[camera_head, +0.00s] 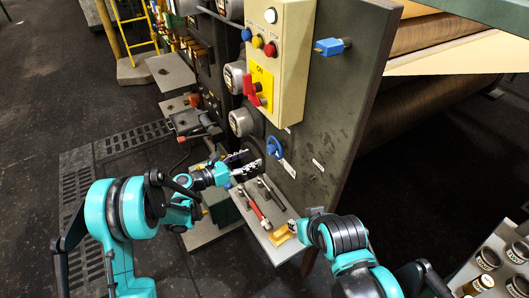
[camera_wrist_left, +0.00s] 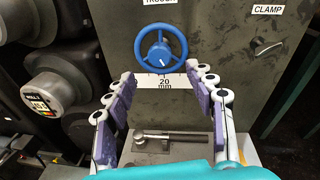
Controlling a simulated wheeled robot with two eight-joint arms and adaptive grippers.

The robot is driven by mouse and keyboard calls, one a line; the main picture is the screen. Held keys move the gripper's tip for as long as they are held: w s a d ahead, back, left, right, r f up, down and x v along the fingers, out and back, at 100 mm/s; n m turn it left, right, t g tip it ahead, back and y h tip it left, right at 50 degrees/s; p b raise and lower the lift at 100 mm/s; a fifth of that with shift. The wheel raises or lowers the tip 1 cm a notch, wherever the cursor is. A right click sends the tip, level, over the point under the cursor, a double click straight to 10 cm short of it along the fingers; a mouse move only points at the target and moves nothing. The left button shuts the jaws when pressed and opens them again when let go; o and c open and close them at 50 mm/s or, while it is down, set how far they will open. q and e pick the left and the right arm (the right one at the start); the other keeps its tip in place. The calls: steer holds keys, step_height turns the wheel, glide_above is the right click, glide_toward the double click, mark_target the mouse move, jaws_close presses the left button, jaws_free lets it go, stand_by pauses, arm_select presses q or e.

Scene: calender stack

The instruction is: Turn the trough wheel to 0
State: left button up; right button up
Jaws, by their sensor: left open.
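The blue trough wheel (camera_wrist_left: 161,52) is mounted on the dark panel, under a partly cropped label. It also shows in the head view (camera_head: 275,147). A white scale strip (camera_wrist_left: 164,82) below it shows "20 mm". My left gripper (camera_wrist_left: 160,77) is open, with its purple-padded fingers apart on either side, just below and in front of the wheel. It does not visibly grip anything. In the head view my left gripper (camera_head: 247,163) is just left of the wheel. My right gripper (camera_head: 297,229) is low by the shelf; its fingers are too small to read.
A "CLAMP" label and small lever (camera_wrist_left: 267,47) are right of the wheel. A shelf (camera_head: 273,246) with a red-handled tool (camera_head: 254,205) lies below. A control box (camera_head: 285,60) with a red switch sits above. Dark round housings (camera_wrist_left: 52,96) protrude at left.

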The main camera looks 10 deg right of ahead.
mark_target(269, 151)
arm_select(q)
steer(key=w+d+n, duration=0.1)
steer(key=d+n, duration=0.1)
steer(key=w+d+f+n+h+b, duration=0.1)
steer(key=d, duration=0.1)
steer(key=w+d+f+n+g+h, duration=0.1)
steer(key=d+n, duration=0.1)
steer(key=d, duration=0.1)
steer(key=shift+w+n+b, duration=0.2)
steer(key=shift+n+b, duration=0.1)
steer(key=shift+b, duration=0.1)
steer(key=shift+w+d+r, duration=0.15)
steer(key=shift+d, duration=0.15)
steer(key=c, duration=1.2)
